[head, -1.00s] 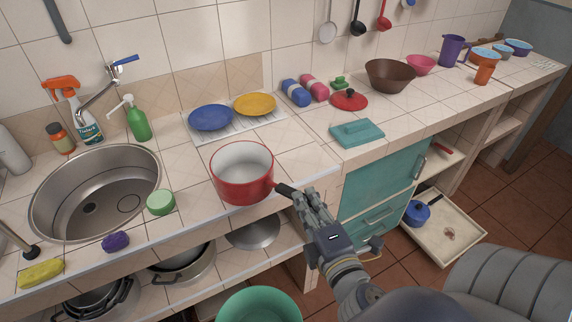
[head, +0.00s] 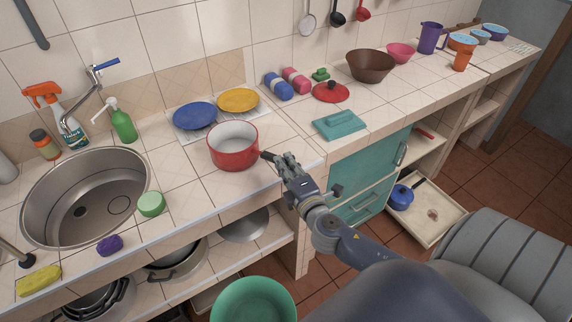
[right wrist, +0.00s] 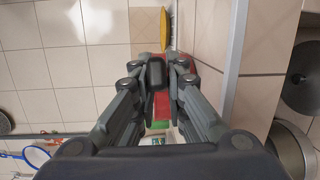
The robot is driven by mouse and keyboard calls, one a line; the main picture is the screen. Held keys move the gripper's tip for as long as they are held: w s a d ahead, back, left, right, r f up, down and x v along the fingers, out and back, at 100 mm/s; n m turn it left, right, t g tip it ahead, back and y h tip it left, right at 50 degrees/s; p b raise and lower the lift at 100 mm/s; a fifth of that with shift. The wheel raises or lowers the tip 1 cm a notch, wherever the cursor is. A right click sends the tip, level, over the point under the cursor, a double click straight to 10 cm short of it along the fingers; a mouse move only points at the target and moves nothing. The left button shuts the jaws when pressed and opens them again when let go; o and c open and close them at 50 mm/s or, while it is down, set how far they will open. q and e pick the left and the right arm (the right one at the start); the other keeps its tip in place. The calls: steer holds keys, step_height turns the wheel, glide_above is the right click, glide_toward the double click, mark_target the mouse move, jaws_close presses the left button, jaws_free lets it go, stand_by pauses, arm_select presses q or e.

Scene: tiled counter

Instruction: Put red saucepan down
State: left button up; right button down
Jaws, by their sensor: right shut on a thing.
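The red saucepan (head: 233,158) has a pale inside and a dark handle (head: 268,156) pointing right. It is upright at the counter just in front of the blue and yellow plates. I cannot tell whether its base touches the tiles. My right gripper (head: 280,161) is shut on the handle, to the right of the pan. In the right wrist view the dark handle (right wrist: 157,75) lies between the fingers of my right gripper (right wrist: 157,66), and a strip of the red saucepan (right wrist: 161,106) shows behind them. My left gripper is not in view.
A blue plate (head: 195,116) and a yellow plate (head: 238,100) lie on a rack behind the pan. The sink (head: 84,200) and a green round thing (head: 151,204) are to the left. Tiles around the pan are clear.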

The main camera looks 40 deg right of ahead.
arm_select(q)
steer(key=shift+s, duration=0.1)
arm_select(e)
steer(key=shift+f, duration=0.15)
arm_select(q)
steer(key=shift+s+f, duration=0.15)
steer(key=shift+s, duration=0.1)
arm_select(e)
steer(key=c, duration=1.6)
jaws_free()
steer(key=shift+c, duration=0.2)
steer(key=shift+s, duration=0.1)
